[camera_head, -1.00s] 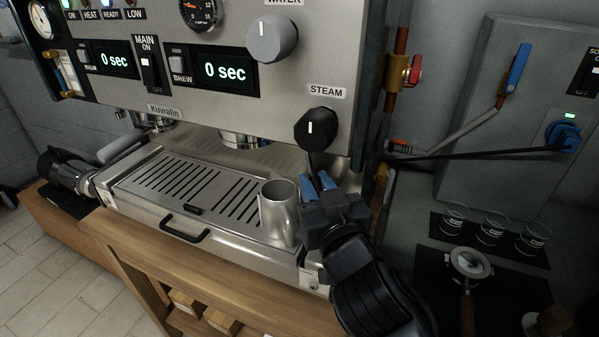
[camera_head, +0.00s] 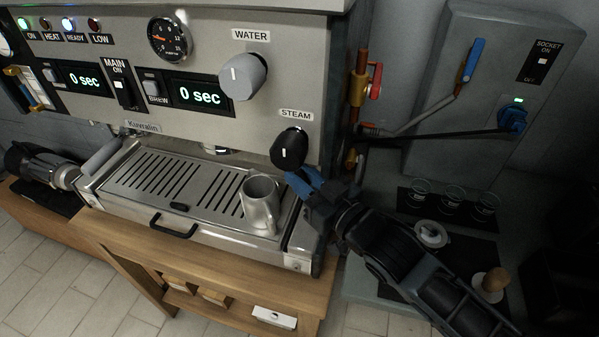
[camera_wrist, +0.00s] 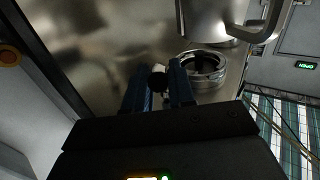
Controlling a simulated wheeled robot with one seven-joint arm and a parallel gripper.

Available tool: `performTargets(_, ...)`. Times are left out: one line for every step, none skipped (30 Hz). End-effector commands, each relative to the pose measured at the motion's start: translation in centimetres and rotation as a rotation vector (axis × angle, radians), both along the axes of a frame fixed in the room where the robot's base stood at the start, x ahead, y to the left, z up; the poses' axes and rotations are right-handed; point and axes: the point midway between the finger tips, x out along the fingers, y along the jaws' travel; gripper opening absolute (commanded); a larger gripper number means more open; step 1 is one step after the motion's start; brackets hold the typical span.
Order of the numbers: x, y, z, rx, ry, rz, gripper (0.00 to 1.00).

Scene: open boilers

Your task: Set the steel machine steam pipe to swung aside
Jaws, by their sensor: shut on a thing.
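The espresso machine (camera_head: 130,60) has a black STEAM knob (camera_head: 289,148) at its lower right front. My gripper (camera_head: 303,181) is just below and right of that knob, its blue fingers pointing up and left toward the machine. In the wrist view, the blue fingers are closed about a small dark piece with a pale end (camera_wrist: 158,78), which I take for part of the steel steam pipe. The rest of the pipe is hidden by the knob and fingers, so its angle cannot be told.
A steel jug (camera_head: 259,205) stands on the drip tray (camera_head: 150,180), close left of my gripper. A red-handled valve (camera_head: 374,80) and a wall box (camera_head: 490,90) are at the right. Several small glasses (camera_head: 452,198) stand on a dark mat behind my arm.

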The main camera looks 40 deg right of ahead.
Motion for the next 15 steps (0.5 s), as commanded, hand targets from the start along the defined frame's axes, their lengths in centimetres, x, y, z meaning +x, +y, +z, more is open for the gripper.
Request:
performTargets(0.08, 0.05, 0.03, 0.001, -0.002, 0.001, 0.00)
performTargets(0.08, 0.05, 0.02, 0.001, -0.002, 0.001, 0.00)
performTargets(0.10, 0.06, 0.01, 0.001, -0.002, 0.001, 0.00)
performTargets(0.10, 0.06, 0.01, 0.001, -0.002, 0.001, 0.00)
performTargets(0.10, 0.07, 0.01, 0.001, -0.002, 0.001, 0.00)
performTargets(0.10, 0.08, 0.01, 0.001, -0.002, 0.001, 0.00)
performTargets(0.11, 0.08, 0.00, 0.001, -0.002, 0.001, 0.00)
performTargets(0.11, 0.09, 0.00, 0.001, -0.001, 0.001, 0.00)
performTargets(0.11, 0.09, 0.00, 0.002, -0.001, 0.001, 0.26)
performTargets(0.11, 0.10, 0.00, 0.002, -0.001, 0.001, 0.29)
performTargets(0.11, 0.10, -0.01, 0.002, -0.001, 0.001, 0.31)
performTargets(0.10, 0.10, -0.01, 0.001, -0.001, 0.001, 0.35)
performTargets(0.09, 0.09, -0.01, 0.001, -0.001, 0.001, 0.38)
performTargets(0.09, 0.09, -0.02, 0.001, -0.001, 0.001, 0.41)
performTargets(0.08, 0.08, -0.02, 0.001, -0.001, 0.001, 0.45)
